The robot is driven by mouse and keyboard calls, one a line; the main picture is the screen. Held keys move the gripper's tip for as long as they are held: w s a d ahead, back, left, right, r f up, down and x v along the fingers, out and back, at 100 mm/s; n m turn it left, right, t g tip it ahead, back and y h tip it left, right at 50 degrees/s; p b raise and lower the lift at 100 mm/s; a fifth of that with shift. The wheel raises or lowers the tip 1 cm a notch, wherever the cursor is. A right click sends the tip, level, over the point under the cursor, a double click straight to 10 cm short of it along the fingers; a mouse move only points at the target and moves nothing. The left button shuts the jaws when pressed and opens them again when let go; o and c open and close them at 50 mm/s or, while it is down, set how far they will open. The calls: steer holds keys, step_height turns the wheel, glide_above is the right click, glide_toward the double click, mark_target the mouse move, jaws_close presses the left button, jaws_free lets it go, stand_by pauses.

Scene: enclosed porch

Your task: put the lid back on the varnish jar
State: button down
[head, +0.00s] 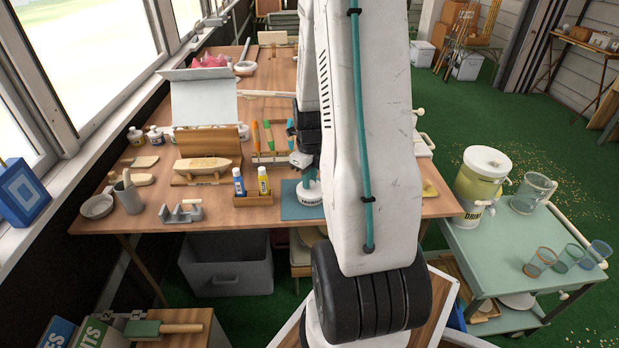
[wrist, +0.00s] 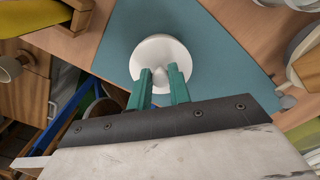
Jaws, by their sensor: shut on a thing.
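My gripper (head: 308,174) is low over the blue mat (head: 289,208) on the wooden workbench, partly hidden behind my arm. In the wrist view its two green fingers (wrist: 160,78) are shut on the small knob of a round white lid (wrist: 152,52). The white varnish jar (head: 310,198), with dark lettering, stands upright on the mat directly under the gripper. In the wrist view the lid hides whatever is beneath it. I cannot tell whether the lid rests fully on the jar rim.
A wooden holder with blue and yellow bottles (head: 252,199) stands left of the mat. Behind are a rack of orange- and green-handled tools (head: 268,146) and a wooden boat model (head: 203,166). A green cart (head: 505,245) with a drink dispenser and glasses stands right.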

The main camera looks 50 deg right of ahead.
steer(key=shift+f, duration=0.1)
stand_by(0.7)
steer(key=c, duration=0.7)
jaws_free()
steer(key=shift+r, duration=3.55)
jaws_close()
steer(key=shift+f, duration=0.15)
steer(key=shift+f, duration=2.65)
